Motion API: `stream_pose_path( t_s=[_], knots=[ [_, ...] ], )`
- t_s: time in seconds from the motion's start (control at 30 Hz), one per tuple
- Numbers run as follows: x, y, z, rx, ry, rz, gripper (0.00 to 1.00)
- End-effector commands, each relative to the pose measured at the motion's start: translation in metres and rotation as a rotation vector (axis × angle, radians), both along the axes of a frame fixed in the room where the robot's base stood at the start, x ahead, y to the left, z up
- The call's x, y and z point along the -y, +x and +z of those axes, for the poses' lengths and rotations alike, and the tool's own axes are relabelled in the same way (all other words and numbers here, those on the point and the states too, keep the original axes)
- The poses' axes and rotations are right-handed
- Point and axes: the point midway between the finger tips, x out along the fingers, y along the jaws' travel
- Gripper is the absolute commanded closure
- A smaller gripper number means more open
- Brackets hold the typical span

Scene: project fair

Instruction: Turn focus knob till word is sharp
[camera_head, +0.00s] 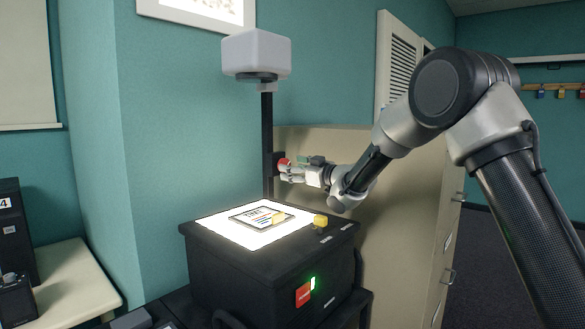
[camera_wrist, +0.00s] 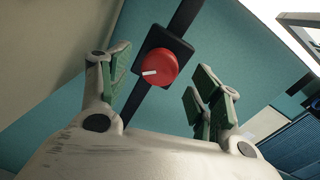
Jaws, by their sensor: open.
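The red focus knob (camera_wrist: 158,67) sits on a black block on the projector's dark post. Its white mark points left in the wrist view. In the head view the knob (camera_head: 283,161) is partly hidden by my gripper (camera_head: 288,170). My gripper is open, with its green-padded fingers on either side of the knob in the wrist view (camera_wrist: 162,84); I see no contact. The projector (camera_head: 245,262) is a black box with a bright glass top and a grey head (camera_head: 256,54). A printed sheet (camera_head: 262,217) lies on the glass. The word on the screen (camera_head: 205,10) is cut off and unreadable.
A red switch (camera_head: 303,295) with a green light is on the front. A beige cabinet (camera_head: 400,240) stands close behind my arm.

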Motion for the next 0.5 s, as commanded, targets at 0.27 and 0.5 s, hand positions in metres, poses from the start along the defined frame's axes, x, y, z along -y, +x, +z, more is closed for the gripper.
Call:
stream_pose_path(
  t_s=[0.27,0.5],
  knots=[
    [-0.022,0.02,0.0,0.0,0.0,-0.001,0.36],
    [-0.023,0.021,0.0,0.0,0.0,-0.002,0.36]
  ],
)
